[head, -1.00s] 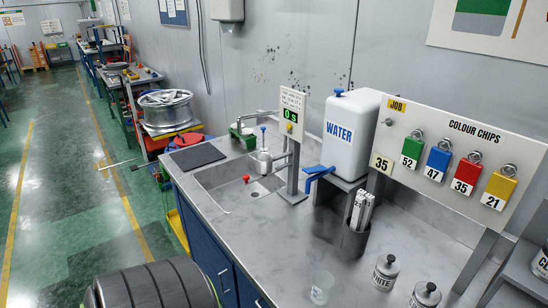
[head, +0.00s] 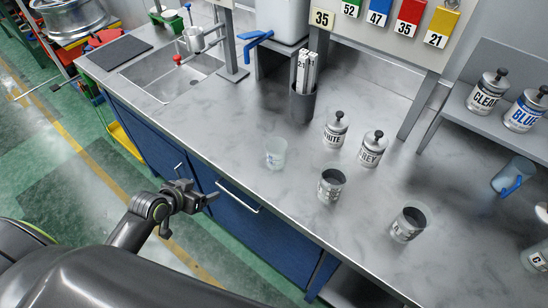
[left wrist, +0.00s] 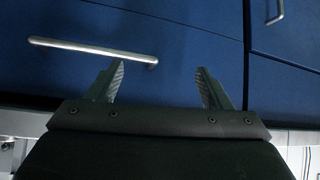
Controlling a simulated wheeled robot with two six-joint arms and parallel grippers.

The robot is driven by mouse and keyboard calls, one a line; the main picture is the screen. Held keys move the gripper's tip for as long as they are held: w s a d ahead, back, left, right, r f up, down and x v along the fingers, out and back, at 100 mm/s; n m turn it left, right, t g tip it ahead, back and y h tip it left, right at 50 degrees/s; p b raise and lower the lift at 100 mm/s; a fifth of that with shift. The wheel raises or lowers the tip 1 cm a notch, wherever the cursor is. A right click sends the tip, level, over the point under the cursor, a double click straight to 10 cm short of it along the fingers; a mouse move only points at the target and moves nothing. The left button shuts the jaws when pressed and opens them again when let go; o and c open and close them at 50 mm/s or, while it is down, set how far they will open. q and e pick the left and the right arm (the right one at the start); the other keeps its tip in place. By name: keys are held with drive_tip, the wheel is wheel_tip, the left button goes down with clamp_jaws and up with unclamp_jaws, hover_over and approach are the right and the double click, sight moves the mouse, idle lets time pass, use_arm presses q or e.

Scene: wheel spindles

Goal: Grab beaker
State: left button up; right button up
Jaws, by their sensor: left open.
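A clear, empty-looking beaker (head: 276,153) stands upright on the grey steel worktop (head: 225,125), near its front edge. My left gripper (head: 208,199) is in front of the blue cabinet, below and to the left of the beaker, well apart from it. In the left wrist view my left gripper (left wrist: 160,82) has its two fingers spread with nothing between them; the beaker does not show there. My right gripper is not in view.
Two open tins (head: 331,185) (head: 409,222) and two lidded tins (head: 335,130) (head: 371,149) stand right of the beaker. A holder with strips (head: 303,103) is behind it. The cabinet has a bar handle (head: 237,197). The worktop left of the beaker is clear up to the sink (head: 170,80).

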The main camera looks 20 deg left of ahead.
use_arm(q)
drive_tip(key=d+r+m+t+h, duration=0.1)
drive_tip(key=d+r+m+h, duration=0.1)
drive_tip(key=d+r, duration=0.35)
drive_tip(key=d+r+m+h+b, duration=0.1)
drive_tip(key=d+r+m+h, duration=0.1)
drive_tip(key=r, duration=0.6)
drive_tip(key=d+r+m+t+h, duration=0.1)
drive_tip(key=d+r+m+h, duration=0.15)
drive_tip(key=r, duration=0.35)
drive_tip(key=p, duration=0.1)
approach(284, 148)
drive_tip(key=shift+n, duration=0.25)
drive_tip(key=x, duration=0.4)
drive_tip(key=shift+w+a+r, duration=0.1)
drive_tip(key=shift+w+r, duration=0.2)
drive_tip(key=shift+w, duration=0.1)
drive_tip(key=x, duration=0.2)
drive_tip(key=p+x, duration=0.1)
drive_tip(key=x, duration=0.1)
drive_tip(key=shift+s+f, duration=0.15)
drive_tip(key=shift+f, duration=0.25)
drive_tip(key=shift+w+d+f+p, duration=0.3)
drive_tip(key=shift+w+d, duration=0.1)
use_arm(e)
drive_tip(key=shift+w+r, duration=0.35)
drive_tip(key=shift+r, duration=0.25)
use_arm(q)
drive_tip(key=shift+c, duration=0.4)
drive_tip(key=c, duration=1)
